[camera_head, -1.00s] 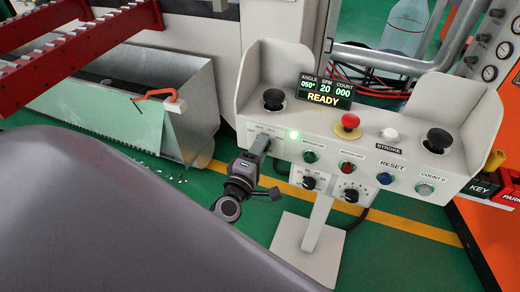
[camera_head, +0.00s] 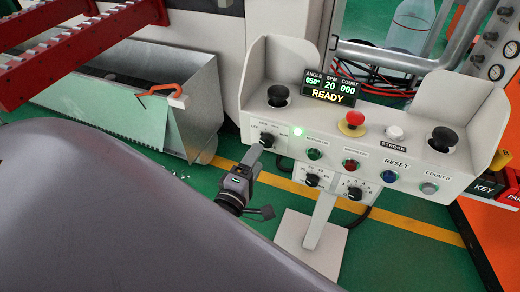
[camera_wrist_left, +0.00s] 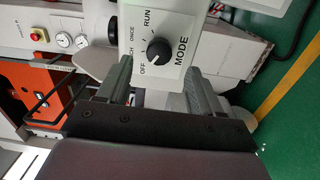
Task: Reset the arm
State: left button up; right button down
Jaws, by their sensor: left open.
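My left gripper (camera_head: 254,158) is open and empty, just in front of and below the mode knob (camera_head: 270,137) on the left of the white control console (camera_head: 365,135). In the left wrist view the black mode knob (camera_wrist_left: 159,51) shows between and beyond the two open fingers (camera_wrist_left: 160,82). A clear gap separates them from the knob. Its plate reads OFF, ONCE and RUN, with one label partly hidden. The display (camera_head: 330,88) reads READY, angle 050, SPM 20, count 000. My right gripper is not in view.
The console carries a red emergency button (camera_head: 354,119), two black palm buttons and several smaller buttons and knobs. A metal bin (camera_head: 185,105) with an orange-handled hook (camera_head: 160,93) stands at the left. Green floor with a yellow line (camera_head: 410,227) lies below.

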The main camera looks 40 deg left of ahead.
pick_arm(q)
jog(key=shift+v, duration=0.75)
jog(key=s+d+f+m+g+h+p, duration=0.1)
jog(key=s+d+m+g+h+p, duration=0.45)
jog(key=m, duration=0.85)
jog(key=s+d+f+m+g, duration=0.2)
jog(key=s+f+m, duration=0.2)
jog(key=s+m, duration=0.2)
jog(key=shift+d+f+m, duration=0.35)
jog(key=shift+f+m, duration=0.05)
jog(key=shift+m, duration=0.8)
jog(key=shift+h, duration=0.25)
